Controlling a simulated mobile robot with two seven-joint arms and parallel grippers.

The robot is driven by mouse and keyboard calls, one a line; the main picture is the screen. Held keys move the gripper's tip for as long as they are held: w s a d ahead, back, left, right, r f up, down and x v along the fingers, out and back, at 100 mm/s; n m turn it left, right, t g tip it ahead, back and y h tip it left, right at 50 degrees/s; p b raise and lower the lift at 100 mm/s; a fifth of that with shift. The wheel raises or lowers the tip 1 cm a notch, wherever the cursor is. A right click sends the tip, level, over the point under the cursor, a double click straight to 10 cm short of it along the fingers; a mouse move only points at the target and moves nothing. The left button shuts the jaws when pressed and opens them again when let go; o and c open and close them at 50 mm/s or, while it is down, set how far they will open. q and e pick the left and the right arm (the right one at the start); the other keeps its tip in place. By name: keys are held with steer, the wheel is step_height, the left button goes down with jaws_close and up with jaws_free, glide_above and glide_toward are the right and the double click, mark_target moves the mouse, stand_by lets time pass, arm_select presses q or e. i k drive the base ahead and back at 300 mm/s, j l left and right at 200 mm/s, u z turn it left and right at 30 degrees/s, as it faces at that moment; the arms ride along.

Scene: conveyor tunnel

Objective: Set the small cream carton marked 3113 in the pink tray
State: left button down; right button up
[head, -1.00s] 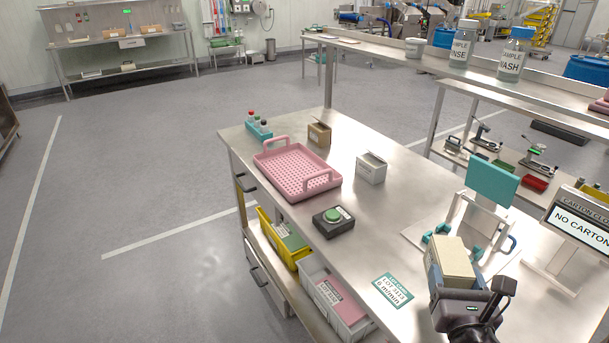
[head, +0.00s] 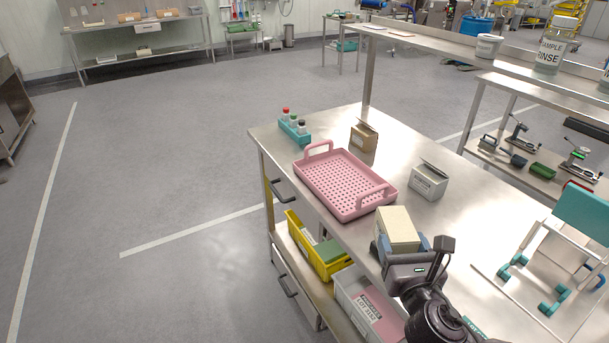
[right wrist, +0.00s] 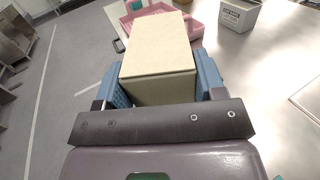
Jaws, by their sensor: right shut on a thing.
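The small cream carton (head: 397,229) is held in my right gripper (head: 404,246), which is shut on it. The right wrist view shows the carton (right wrist: 160,58) between the two blue fingers, its plain face toward the camera; I cannot read a marking on it. The pink tray (head: 338,181) lies on the steel table, empty, with a raised handle at each end. The carton is above the table, apart from the tray, nearer the camera than the tray's front right corner. The tray also shows in the right wrist view (right wrist: 197,31), partly hidden behind the carton. My left gripper is not in view.
A white carton (head: 429,181) stands right of the tray and a brown open carton (head: 364,138) behind it. A teal rack (head: 294,128) with capped tubes stands at the back left. A teal and white stand (head: 570,240) is at the right. Bare table lies between.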

mark_target(334, 185)
steer(key=i+j+u, duration=0.2)
steer(key=u, duration=0.2)
steer(key=i+j+u, duration=0.1)
steer(key=i+u, duration=0.45)
steer(key=i, duration=0.95)
steer(key=i+z, duration=0.3)
steer(key=z, duration=0.15)
steer(key=i+j+z, duration=0.25)
steer(key=z, duration=0.2)
steer(key=i+j+z, duration=0.15)
steer(key=z, duration=0.25)
steer(key=i+j+z, duration=0.2)
steer(key=z, duration=0.2)
steer(key=i+j+z, duration=0.1)
steer(key=j+z, duration=0.3)
steer(key=i+j+z, duration=0.1)
steer(key=z, duration=0.3)
steer(key=j+z, duration=0.35)
steer(key=j, duration=0.15)
steer(key=j+z, duration=0.35)
steer(key=j, duration=0.15)
